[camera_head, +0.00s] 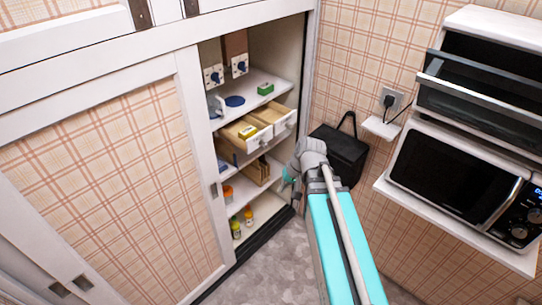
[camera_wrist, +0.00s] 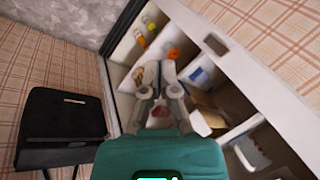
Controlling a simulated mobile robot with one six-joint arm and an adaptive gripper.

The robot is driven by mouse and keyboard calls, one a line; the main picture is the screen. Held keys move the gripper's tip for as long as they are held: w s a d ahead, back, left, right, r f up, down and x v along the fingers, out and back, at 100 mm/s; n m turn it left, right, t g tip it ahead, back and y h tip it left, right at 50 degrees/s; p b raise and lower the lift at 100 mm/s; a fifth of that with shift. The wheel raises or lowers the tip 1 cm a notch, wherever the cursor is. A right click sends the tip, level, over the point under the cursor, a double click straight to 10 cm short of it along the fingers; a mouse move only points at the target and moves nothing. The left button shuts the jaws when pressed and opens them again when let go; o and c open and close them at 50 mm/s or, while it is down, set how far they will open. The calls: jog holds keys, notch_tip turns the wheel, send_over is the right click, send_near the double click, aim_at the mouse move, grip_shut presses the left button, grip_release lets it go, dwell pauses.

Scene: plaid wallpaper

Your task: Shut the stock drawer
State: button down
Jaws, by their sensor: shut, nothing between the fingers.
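Two small white drawers sit side by side on a middle shelf of the open cupboard in the head view. The left drawer (camera_head: 254,144) sticks out, its inside showing with a yellow-green box (camera_head: 247,132) in it. The right drawer (camera_head: 285,126) is also out, its wooden inside showing. Each front has a pale knob. I cannot tell which is the stock drawer. My gripper (camera_head: 287,176) is below and to the right of the left drawer's front, apart from it. In the wrist view, my gripper (camera_wrist: 160,70) is shut and empty, pointing at the cupboard's lower shelves.
A sliding door (camera_head: 110,190) covers the cupboard's left part. Above the drawers is a shelf with a green box (camera_head: 265,88); below are bottles (camera_head: 236,229).

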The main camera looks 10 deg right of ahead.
jog(key=w+d+f+m+t+y+b, duration=0.3)
jog(key=w+f+t+y+b, duration=0.15)
jog(key=w+b, duration=0.35)
jog(key=w+d+r+m+t+y+b, duration=0.3)
jog(key=w+d+m+t+b, duration=0.1)
jog(key=w+d+t+b, duration=0.1)
jog(key=w+d+b, duration=0.1)
jog(key=d+b, duration=0.1)
jog(key=d, duration=0.1)
jog(key=shift+d+t, duration=0.2)
jog(key=shift+t, duration=0.15)
jog(key=shift+a+f, duration=0.1)
jog(key=b+x, duration=0.1)
jog(key=x, duration=1.3)
jog(key=shift+b, duration=0.4)
